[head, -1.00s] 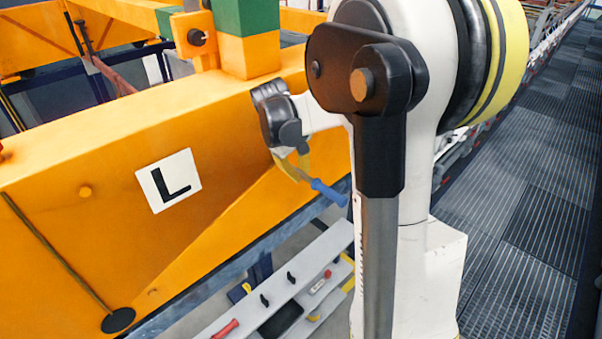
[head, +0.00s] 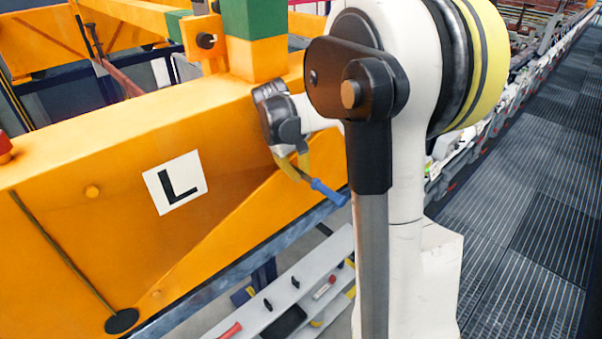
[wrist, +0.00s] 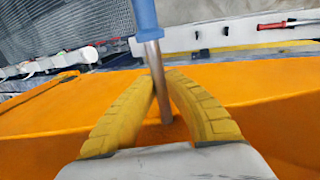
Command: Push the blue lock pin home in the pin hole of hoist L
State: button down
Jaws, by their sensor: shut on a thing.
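The lock pin has a blue handle (head: 328,192) and a steel shank (wrist: 158,75). My gripper (head: 303,178) is shut on the pin, its yellow fingers (wrist: 165,82) on either side of the shank in the wrist view. In the head view the handle points down and to the right from the fingers. Hoist L is the large orange beam (head: 100,225) with a white L plate (head: 175,182). My gripper is in front of the beam's right part. The shank's lower end shows against orange in the wrist view. I cannot make out the pin hole or whether the shank is in it.
A grey tool shelf (head: 330,262) with several small tools stands below the beam. A green and orange post (head: 252,40) rises from the beam close behind my gripper. A bracket with a dark round knob (head: 206,40) is left of it. A grated walkway (head: 530,210) lies clear at right.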

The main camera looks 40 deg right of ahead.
aim_at(295, 168)
jog(key=shift+w, duration=0.8)
jog(key=c, duration=1.5)
grip_release()
jog(key=shift+a, duration=0.1)
notch_tip(295, 168, up, 10)
